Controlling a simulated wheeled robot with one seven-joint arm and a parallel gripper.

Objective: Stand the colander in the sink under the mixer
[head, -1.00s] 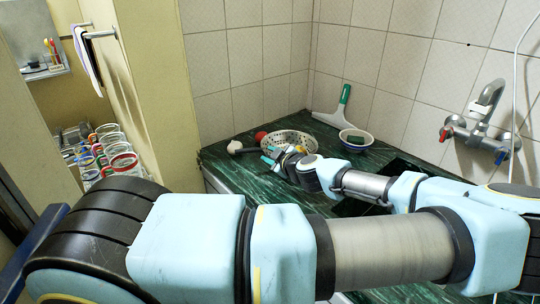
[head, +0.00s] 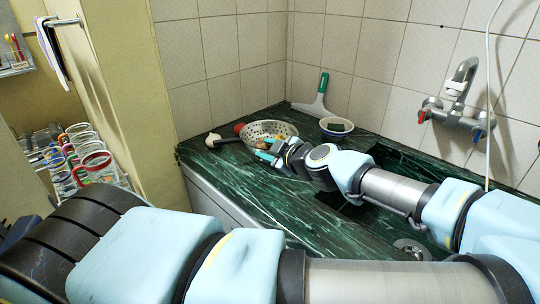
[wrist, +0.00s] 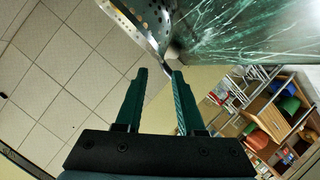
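The metal colander (head: 282,129), bowl-shaped with holes, stands on the dark green marbled counter near the wall corner. My gripper (head: 268,150) is at its near side. In the wrist view, my gripper (wrist: 159,74) has its fingers apart, with the colander's perforated wall and rim (wrist: 139,21) just beyond the tips. I cannot tell whether the rim lies between the tips. The sink (head: 336,201) is a dark opening in the counter, partly hidden by my arm. The mixer (head: 458,112), with red and blue handles, is on the tiled wall at the right.
A round metal fitting (head: 411,248) is nearer. Jars (head: 92,160) stand far left.

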